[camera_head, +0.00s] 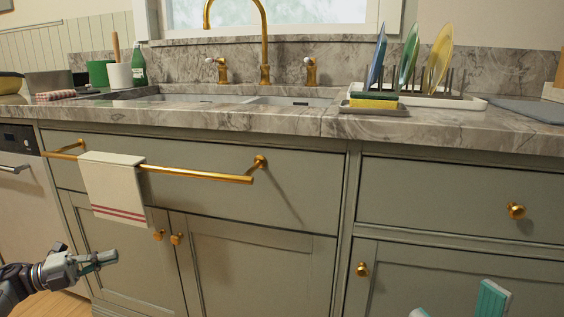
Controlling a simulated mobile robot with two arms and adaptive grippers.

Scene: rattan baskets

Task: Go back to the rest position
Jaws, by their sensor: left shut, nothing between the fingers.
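My left gripper (108,258) is at the lower left, in front of the grey-green cabinet doors (125,250). Its fingers are together and hold nothing. It is below the hanging towel (115,185) and apart from it. At the bottom right edge, a ridged teal and white piece (492,298) and a smaller pale teal piece (419,313) show. They look like tips of my right gripper, but the rest is cut off by the frame, so its state is unclear.
A brass rail (200,175) sticks out from the cabinet front, with brass knobs (362,269) below. The marble counter (270,122) holds a sink, a brass faucet (264,45) and a rack (440,98) of colored plates. Space before the middle cabinet doors looks clear.

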